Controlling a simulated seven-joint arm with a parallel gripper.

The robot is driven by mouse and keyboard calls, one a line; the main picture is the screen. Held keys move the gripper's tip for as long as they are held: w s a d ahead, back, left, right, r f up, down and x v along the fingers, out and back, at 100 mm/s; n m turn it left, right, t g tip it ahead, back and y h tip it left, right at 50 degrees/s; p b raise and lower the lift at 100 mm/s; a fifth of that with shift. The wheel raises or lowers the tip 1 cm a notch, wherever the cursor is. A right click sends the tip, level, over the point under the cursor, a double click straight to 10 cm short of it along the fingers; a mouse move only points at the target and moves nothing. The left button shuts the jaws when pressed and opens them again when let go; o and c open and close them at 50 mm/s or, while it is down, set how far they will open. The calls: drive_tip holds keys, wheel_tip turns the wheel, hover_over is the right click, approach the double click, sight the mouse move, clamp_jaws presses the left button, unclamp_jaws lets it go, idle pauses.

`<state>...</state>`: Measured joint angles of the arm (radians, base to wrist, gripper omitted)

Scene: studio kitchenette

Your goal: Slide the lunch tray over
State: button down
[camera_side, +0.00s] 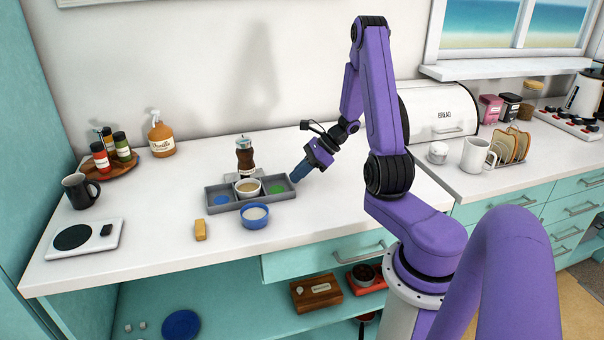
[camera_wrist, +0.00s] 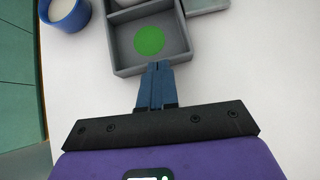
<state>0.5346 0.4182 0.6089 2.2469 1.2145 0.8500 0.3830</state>
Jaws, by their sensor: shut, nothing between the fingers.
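The grey lunch tray (camera_side: 228,207) lies on the white counter. It has compartments with a blue disc (camera_side: 221,200) at the left, a cream bowl (camera_side: 247,187) in the middle and a green disc (camera_side: 276,189) at the right. In the wrist view the tray's wall (camera_wrist: 125,72) and the green disc (camera_wrist: 150,41) are just ahead of my fingertips. My gripper (camera_side: 295,178) is shut and empty at the tray's right end. It also shows in the wrist view (camera_wrist: 157,66), its tips at the tray's near wall; I cannot tell whether they touch.
A dark brown bottle (camera_side: 244,157) stands behind the tray. A scale (camera_side: 86,239) and a black mug (camera_side: 77,191) are far left. Bare counter lies right of the tray.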

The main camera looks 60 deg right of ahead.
drive_tip(key=shift+s+d, duration=0.35)
drive_tip(key=shift+s, duration=0.05)
drive_tip(key=shift+s+d, duration=0.9)
drive_tip(key=shift+s, duration=0.1)
drive_tip(key=v, duration=1)
drive_tip(key=a+r+n+g+h, duration=0.15)
drive_tip(key=a+n+g, duration=0.65)
drive_tip(key=a+n, duration=1.2)
drive_tip(key=s+a+r+n+t+h, duration=0.1)
drive_tip(key=s+a+r+n+h, duration=0.2)
drive_tip(key=s+a+n, duration=1)
drive_tip(key=s+n+h, duration=0.1)
drive_tip(key=n, duration=0.6)
drive_tip(key=shift+s+a+r, duration=0.2)
drive_tip(key=shift+a, duration=0.2)
